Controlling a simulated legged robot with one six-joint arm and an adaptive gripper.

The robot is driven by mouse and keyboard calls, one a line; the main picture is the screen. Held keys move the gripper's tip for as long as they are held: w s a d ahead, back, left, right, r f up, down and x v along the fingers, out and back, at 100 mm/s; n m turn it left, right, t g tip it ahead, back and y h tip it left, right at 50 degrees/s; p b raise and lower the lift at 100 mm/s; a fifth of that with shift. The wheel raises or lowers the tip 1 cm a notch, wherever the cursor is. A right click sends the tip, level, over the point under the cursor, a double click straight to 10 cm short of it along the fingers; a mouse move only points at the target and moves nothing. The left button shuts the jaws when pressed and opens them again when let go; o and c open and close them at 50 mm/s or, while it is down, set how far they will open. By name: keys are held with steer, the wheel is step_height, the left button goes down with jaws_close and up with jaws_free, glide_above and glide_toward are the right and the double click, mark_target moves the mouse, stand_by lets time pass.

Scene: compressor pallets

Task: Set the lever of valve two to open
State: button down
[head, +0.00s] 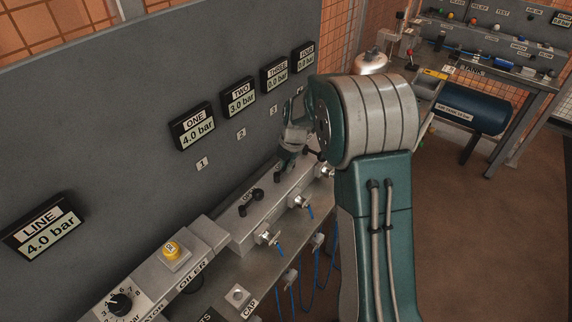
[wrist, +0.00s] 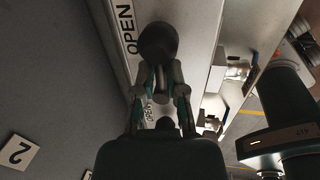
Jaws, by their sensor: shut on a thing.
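The lever of valve two shows in the wrist view as a dark round knob (wrist: 158,42) beside a white strip marked OPEN (wrist: 126,30). My gripper (wrist: 163,88) is shut on this lever, its two fingers on either side of it just below the knob. In the head view my gripper (head: 288,160) reaches down to the grey valve block, in front of plate 2, and mostly hides this lever. The display TWO (head: 239,98) reads 3.0 bar. A second dark round part shows between the finger bases in the wrist view.
The lever of valve one (head: 252,198) stands just left of my gripper on the same block. The grey panel (head: 120,110) rises close behind. A bench (head: 485,62) stands far right, with open floor before it.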

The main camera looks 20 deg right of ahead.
steer(key=shift+w, duration=0.1)
steer(key=c, duration=0.7)
jaws_free()
steer(key=shift+d, duration=0.1)
step_height(320, 180, up, 12)
steer(key=s+d, duration=0.1)
steer(key=shift+s+d+f, duration=0.2)
steer(key=shift+s, duration=0.15)
steer(key=s+a+r+m+t, duration=0.1)
steer(key=s+a+r+m, duration=0.1)
steer(key=s+r+m, duration=0.45)
steer(key=s+a+r+m+t, duration=0.1)
steer(key=s+r+m, duration=0.2)
steer(key=s+m, duration=0.5)
steer(key=s+a+f+m+t+h, duration=0.1)
steer(key=s+f+m, duration=0.1)
steer(key=s+m, duration=0.9)
steer(key=s, duration=0.4)
steer(key=shift+s+a+t, duration=0.2)
steer(key=shift+s+t, duration=0.05)
steer(key=shift+t, duration=0.15)
